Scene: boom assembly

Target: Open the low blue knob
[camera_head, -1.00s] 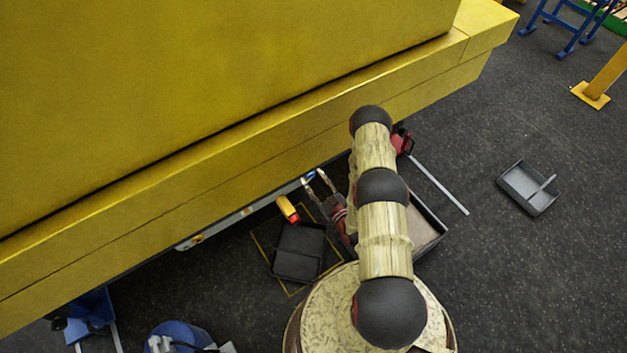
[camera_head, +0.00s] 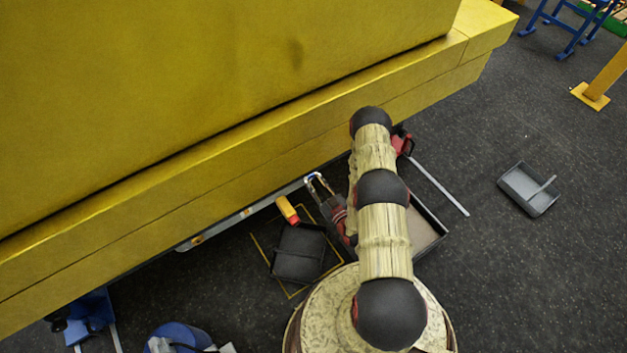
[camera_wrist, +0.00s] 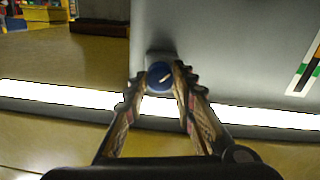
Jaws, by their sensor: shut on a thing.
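The blue knob (camera_wrist: 159,75) is round with a pale mark across its face and sits on a grey panel (camera_wrist: 215,45) in the wrist view. My gripper (camera_wrist: 160,80) has one finger on each side of the knob and is shut on it. In the head view my gripper (camera_head: 319,180) reaches the panel's lower edge under the big yellow structure (camera_head: 240,90). The knob itself is mostly hidden there by the fingers and the overhang.
A yellow and red tool (camera_head: 288,210) and a black tray (camera_head: 299,252) are left of my gripper. A box (camera_head: 428,228) is on the right behind my arm. A grey dustpan (camera_head: 528,189) lies on open dark floor farther right.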

